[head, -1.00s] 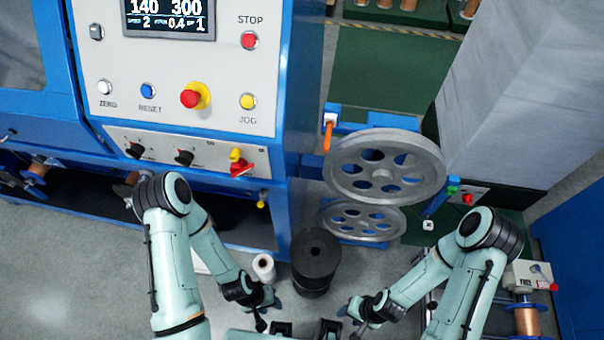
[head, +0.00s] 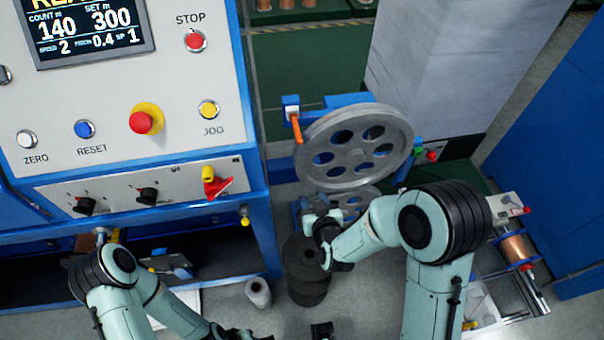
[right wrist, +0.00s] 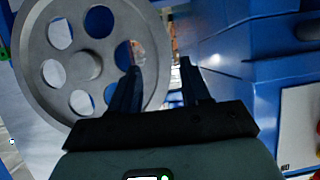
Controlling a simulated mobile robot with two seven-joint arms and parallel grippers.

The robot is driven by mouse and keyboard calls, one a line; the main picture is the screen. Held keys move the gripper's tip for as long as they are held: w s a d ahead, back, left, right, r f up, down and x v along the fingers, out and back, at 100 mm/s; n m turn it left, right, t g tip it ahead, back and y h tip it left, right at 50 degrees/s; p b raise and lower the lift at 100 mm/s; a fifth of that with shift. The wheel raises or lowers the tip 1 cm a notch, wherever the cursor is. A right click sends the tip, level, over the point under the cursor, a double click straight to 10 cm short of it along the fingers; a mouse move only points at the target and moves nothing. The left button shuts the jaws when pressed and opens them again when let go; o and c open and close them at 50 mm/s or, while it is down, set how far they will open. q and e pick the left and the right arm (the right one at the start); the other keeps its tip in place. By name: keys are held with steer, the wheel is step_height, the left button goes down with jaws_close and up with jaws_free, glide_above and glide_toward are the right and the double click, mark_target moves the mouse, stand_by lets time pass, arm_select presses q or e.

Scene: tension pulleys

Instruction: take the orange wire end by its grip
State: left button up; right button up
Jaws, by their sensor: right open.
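The orange wire end (head: 297,128) hangs from a small white-and-blue holder just left of the large grey upper pulley (head: 352,148) in the head view. I cannot tell its grip apart from the rest of it. My right gripper (head: 328,212) is below the pulley and the wire end, apart from them. In the right wrist view its two dark fingers (right wrist: 160,70) are spread and empty, with the pulley (right wrist: 85,65) behind and to the left. The wire end is not clear in that view.
The blue machine with its control panel (head: 120,110) fills the left. A black spool stack (head: 303,262) and a white roll (head: 258,292) stand on the floor below. A copper spool (head: 514,250) is at the right. A grey column (head: 425,65) stands behind the pulley.

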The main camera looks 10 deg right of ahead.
mark_target(300, 144)
steer(key=w+r+t, duration=0.1)
steer(key=r, duration=0.3)
steer(key=w+a+r+t, duration=0.1)
steer(key=r+t, duration=0.1)
steer(key=r, duration=0.3)
steer(key=w+a+r+t+b, duration=0.1)
steer(key=r+t, duration=0.1)
steer(key=r, duration=0.3)
steer(key=shift+w+r+h, duration=0.15)
steer(key=shift+h, duration=0.15)
steer(key=w, duration=0.5)
steer(key=shift+w, duration=1.3)
jaws_close()
